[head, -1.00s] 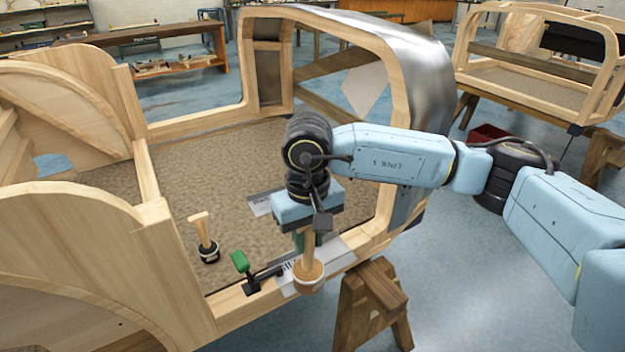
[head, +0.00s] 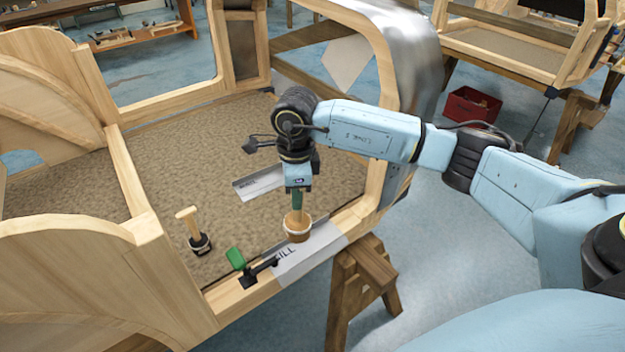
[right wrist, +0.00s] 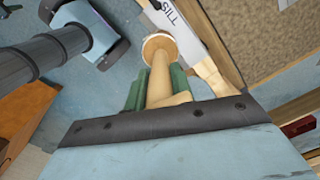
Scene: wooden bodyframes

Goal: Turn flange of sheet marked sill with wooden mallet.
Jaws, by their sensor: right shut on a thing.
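The grey metal sheet marked SILL (head: 312,251) lies along the front wooden rail of the near bodyframe. A black clamp with a green handle (head: 250,268) sits at its left end. My right gripper (head: 297,200) is shut on the handle of a wooden mallet, with its round head (head: 298,227) down over the inner edge of the sheet. Whether the head touches the sheet I cannot tell. In the right wrist view the mallet handle (right wrist: 160,80) lies between the green fingers, its head beside the SILL sheet (right wrist: 183,28). My left gripper is not in view.
A second mallet with a dark head (head: 198,243) stands on the brown floor of the frame, left of the clamp. Another marked sheet (head: 258,184) lies farther in. A wooden trestle (head: 360,285) stands under the rail. A red crate (head: 472,107) is on the floor behind.

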